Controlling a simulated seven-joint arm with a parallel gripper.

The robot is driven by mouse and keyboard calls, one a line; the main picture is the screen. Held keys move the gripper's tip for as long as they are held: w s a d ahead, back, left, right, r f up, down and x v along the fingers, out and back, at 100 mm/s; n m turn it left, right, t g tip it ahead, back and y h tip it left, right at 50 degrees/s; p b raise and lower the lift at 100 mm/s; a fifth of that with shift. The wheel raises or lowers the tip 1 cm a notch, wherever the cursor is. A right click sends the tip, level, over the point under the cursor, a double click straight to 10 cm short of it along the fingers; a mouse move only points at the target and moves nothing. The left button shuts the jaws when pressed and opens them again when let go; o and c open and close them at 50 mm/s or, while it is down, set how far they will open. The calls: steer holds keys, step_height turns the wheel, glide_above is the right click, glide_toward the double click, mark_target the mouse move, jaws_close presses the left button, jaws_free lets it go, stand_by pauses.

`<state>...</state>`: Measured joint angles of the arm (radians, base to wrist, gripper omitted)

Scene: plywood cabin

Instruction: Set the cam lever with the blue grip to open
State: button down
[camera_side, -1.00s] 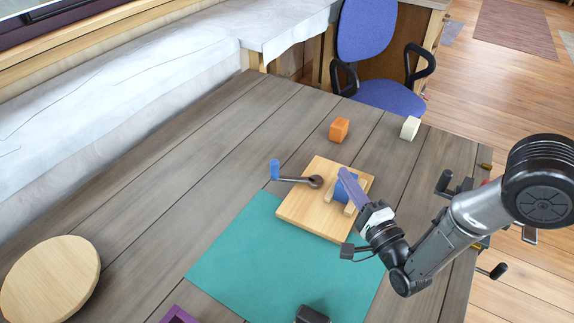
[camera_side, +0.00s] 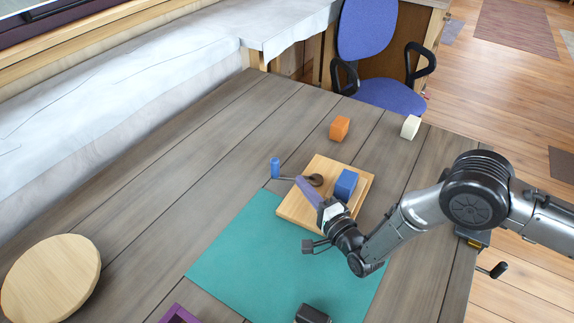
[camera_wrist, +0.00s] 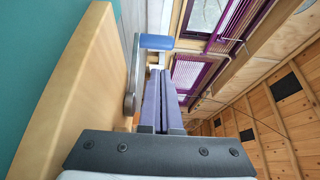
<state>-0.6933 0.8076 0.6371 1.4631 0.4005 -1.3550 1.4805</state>
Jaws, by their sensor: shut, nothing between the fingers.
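The cam lever is a dark metal arm with an upright blue grip (camera_side: 275,168) at its left end and a round pivot (camera_side: 316,180) on a wooden board (camera_side: 298,210). In the side view the arm points left, and the grip stands out past the board's edge. My gripper (camera_side: 299,180) is shut and empty, its purple fingers tilted down over the board's left part, tips at the lever arm in the picture. In the wrist view the fingers (camera_wrist: 164,100) point towards the blue grip (camera_wrist: 157,42), beside the lever plate (camera_wrist: 133,75). I cannot tell whether they touch it.
A blue block (camera_side: 345,184) sits on the board right of the pivot. Orange (camera_side: 339,128) and cream (camera_side: 410,127) blocks stand behind. A teal mat (camera_side: 240,250) lies in front, with a dark object (camera_side: 312,314) at its near edge. A round wooden disc (camera_side: 50,280) lies at left.

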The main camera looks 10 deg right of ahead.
mark_target(277, 169)
steer(key=x, duration=0.8)
steer(key=shift+s+a+n+g+y, duration=0.2)
steer(key=shift+s+n+g+y, duration=0.25)
steer(key=shift+n+y, duration=0.55)
steer(key=shift+s+a+n+g+y, duration=0.15)
steer(key=shift+s+n+g+y, duration=0.5)
steer(key=shift+y, duration=0.65)
steer(key=shift+s, duration=0.8)
steer(key=shift+s+d+n+g+y, duration=0.25)
steer(key=shift+s+n+g+y, duration=0.2)
steer(key=shift+y, duration=0.15)
steer(key=shift+s+n+g+y, duration=0.3)
steer(key=shift+s+y, duration=0.1)
steer(key=shift+s, duration=0.15)
steer(key=shift+s+d, duration=0.25)
steer(key=shift+s, duration=0.15)
